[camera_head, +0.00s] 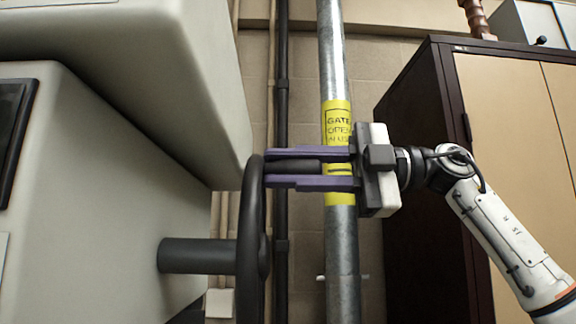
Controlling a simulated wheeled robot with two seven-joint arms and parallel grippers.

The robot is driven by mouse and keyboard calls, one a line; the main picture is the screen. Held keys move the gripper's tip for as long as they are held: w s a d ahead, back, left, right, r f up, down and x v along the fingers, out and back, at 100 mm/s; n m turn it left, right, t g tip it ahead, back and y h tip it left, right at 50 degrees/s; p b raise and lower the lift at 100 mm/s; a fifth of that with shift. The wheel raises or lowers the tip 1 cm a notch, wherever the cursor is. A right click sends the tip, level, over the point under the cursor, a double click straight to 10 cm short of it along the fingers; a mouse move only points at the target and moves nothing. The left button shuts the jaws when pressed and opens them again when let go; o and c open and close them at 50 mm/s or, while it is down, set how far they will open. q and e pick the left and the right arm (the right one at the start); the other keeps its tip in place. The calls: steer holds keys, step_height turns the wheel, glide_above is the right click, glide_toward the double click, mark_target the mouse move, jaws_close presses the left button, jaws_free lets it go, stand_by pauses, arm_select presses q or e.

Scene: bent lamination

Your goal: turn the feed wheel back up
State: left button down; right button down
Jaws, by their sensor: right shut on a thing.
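The feed wheel (252,245) is a dark round wheel seen nearly edge-on. It sits on a dark shaft (197,256) that comes out of the side of a pale machine (120,200). A dark handle (298,166) stands out to the right from the wheel's upper rim. My right gripper (272,167) reaches in from the right with its two purple fingers above and below the handle, shut on it. The wheel's lower part runs out of the bottom of the view. My left gripper is not in view.
A grey metal pipe (341,260) with a yellow label (338,115) stands upright behind my right gripper. A thin dark pipe (282,60) runs beside it. A dark-sided cabinet with tan doors (500,95) stands at the right. The pale machine's upper body overhangs at the left.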

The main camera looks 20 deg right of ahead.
steer(key=shift+d+r, duration=0.1)
steer(key=c, duration=1.5)
jaws_free()
steer(key=shift+w, duration=0.1)
steer(key=shift+c, duration=0.2)
steer(key=v, duration=1)
